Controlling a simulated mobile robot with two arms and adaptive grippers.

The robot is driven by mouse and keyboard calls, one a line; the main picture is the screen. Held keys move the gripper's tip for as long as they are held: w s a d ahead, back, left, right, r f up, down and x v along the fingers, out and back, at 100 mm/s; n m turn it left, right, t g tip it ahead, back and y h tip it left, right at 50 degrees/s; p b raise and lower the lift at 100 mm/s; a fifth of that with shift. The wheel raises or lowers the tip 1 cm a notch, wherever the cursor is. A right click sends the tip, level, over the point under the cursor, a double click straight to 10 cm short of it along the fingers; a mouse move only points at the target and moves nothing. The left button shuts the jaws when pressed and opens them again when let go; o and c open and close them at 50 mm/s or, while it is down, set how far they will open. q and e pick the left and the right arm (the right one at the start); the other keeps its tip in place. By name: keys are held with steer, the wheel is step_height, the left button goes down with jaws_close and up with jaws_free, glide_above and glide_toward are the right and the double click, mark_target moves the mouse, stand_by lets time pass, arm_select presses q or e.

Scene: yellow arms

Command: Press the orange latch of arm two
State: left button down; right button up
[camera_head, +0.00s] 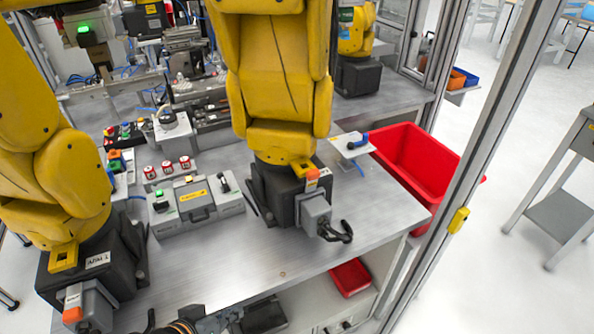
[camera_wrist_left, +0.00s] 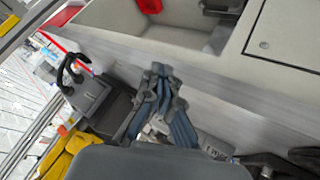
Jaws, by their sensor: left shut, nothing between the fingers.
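Arm two (camera_head: 275,90) is the yellow arm in the middle of the bench, on a dark base (camera_head: 270,190). Its orange latch (camera_head: 311,178) sits on top of the grey connector box (camera_head: 314,210) at the base's front right. In the left wrist view the grey connector box (camera_wrist_left: 90,95) is at the left, with a small orange patch (camera_wrist_left: 62,130) beside it. My left gripper (camera_head: 232,315) is at the bottom edge of the head view, in front of the bench and apart from the latch. The left wrist view shows its fingers (camera_wrist_left: 161,72) shut and empty. My right gripper is not in view.
Arm one (camera_head: 45,170) stands at the left with a similar orange latch (camera_head: 72,305). A grey control box (camera_head: 195,205) lies between the arms. A red bin (camera_head: 415,155) stands at the right. A black cable curls from arm two's connector. The bench front (camera_head: 290,262) is clear.

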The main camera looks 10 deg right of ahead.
arm_select(q)
steer(key=w+d+r+n+t+h, duration=0.2)
steer(key=w+d+r+n+h, duration=0.1)
steer(key=w+r, duration=0.4)
steer(key=w+d+r+n+t+h, duration=0.2)
steer(key=w+d+r+n+h, duration=0.2)
steer(key=r, duration=0.6)
steer(key=w+h, duration=0.2)
steer(key=w, duration=0.1)
steer(key=shift+w+d+r, duration=0.3)
steer(key=shift+d+r, duration=0.05)
steer(key=shift+r, duration=0.05)
steer(key=shift+w+d, duration=0.1)
